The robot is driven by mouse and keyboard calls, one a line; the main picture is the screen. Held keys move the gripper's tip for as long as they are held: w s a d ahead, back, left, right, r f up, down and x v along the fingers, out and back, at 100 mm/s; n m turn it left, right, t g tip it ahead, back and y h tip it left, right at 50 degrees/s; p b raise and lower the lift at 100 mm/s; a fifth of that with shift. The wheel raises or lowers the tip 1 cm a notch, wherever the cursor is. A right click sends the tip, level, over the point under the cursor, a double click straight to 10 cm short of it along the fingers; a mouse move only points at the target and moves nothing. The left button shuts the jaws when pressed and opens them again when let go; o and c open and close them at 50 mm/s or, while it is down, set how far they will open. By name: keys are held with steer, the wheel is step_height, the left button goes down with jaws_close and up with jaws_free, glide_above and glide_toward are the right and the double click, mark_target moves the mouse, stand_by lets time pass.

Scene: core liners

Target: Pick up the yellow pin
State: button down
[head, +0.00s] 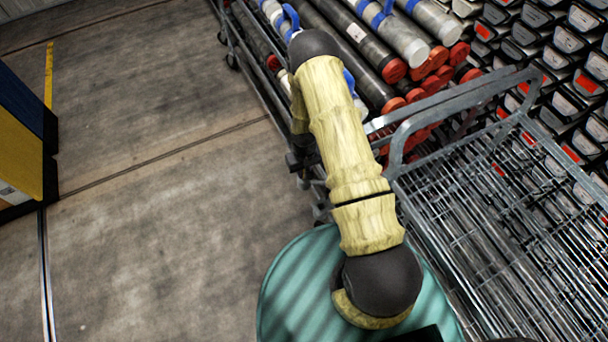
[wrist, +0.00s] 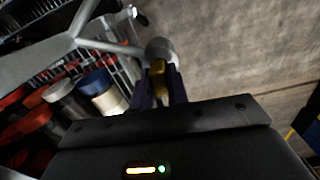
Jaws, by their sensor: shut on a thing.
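In the wrist view the yellow pin (wrist: 158,68) shows as a small yellow piece between the two dark fingers of my gripper (wrist: 160,82). My gripper is shut on it. A round grey metal end (wrist: 160,48) of the cart frame lies just beyond the fingertips and the pin. I cannot tell whether the pin still sits in it or is clear of it. In the head view my own arm covers this spot, and neither the pin nor the gripper can be made out.
A cart of core liners with red caps (head: 394,70) stands at the top of the head view. A wire-mesh cart (head: 470,200) is on the right, beside racks of dark trays (head: 560,60). Concrete floor (head: 160,200) is clear on the left, before a yellow and blue cabinet (head: 22,150).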

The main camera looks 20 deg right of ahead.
steer(key=shift+r, duration=0.1)
step_height(320, 180, up, 10)
steer(key=shift+f+b, duration=0.1)
steer(key=shift+b, duration=0.65)
steer(key=shift+s+f+m, duration=0.5)
steer(key=shift+f+m, duration=0.05)
steer(key=shift+m, duration=0.15)
steer(key=shift+s, duration=0.1)
